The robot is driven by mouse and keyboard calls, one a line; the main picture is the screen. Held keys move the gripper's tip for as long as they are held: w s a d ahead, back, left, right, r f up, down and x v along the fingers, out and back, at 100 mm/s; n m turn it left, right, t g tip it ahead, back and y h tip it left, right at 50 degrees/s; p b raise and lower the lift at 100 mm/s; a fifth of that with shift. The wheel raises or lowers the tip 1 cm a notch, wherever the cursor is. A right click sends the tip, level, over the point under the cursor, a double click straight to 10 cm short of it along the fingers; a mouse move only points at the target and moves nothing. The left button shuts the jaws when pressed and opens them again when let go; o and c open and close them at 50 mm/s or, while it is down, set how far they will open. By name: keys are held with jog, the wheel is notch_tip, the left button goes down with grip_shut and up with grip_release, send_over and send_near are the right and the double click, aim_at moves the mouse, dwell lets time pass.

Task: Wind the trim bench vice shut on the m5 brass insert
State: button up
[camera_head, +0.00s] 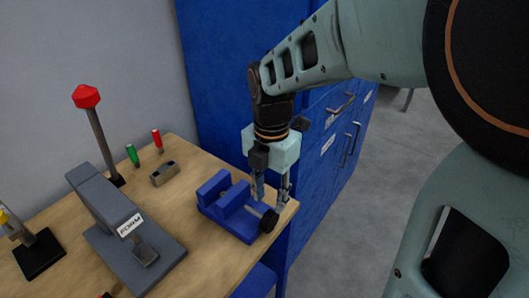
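The blue bench vice (228,206) sits at the right end of the wooden bench, its jaws apart with a gap between them. A black round knob (268,221) on a grey screw is at its near right end. My gripper (271,202) points down over that end, with its two fingers apart, one to each side just behind the knob. I cannot tell whether a finger touches the vice or screw. I cannot make out the m5 brass insert; the jaw gap is too small to read from here.
A grey press marked FORM (120,225), a lever with a red knob (88,97), green (132,155) and red (157,140) handled tools and a small grey block (164,173) stand on the bench (190,255). Blue cabinets (335,130) stand close behind my gripper.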

aim_at(270, 213)
notch_tip(270, 213, down, 8)
jog(key=b, duration=0.6)
jog(key=shift+f, duration=0.2)
jog(key=shift+c, duration=0.2)
grip_shut()
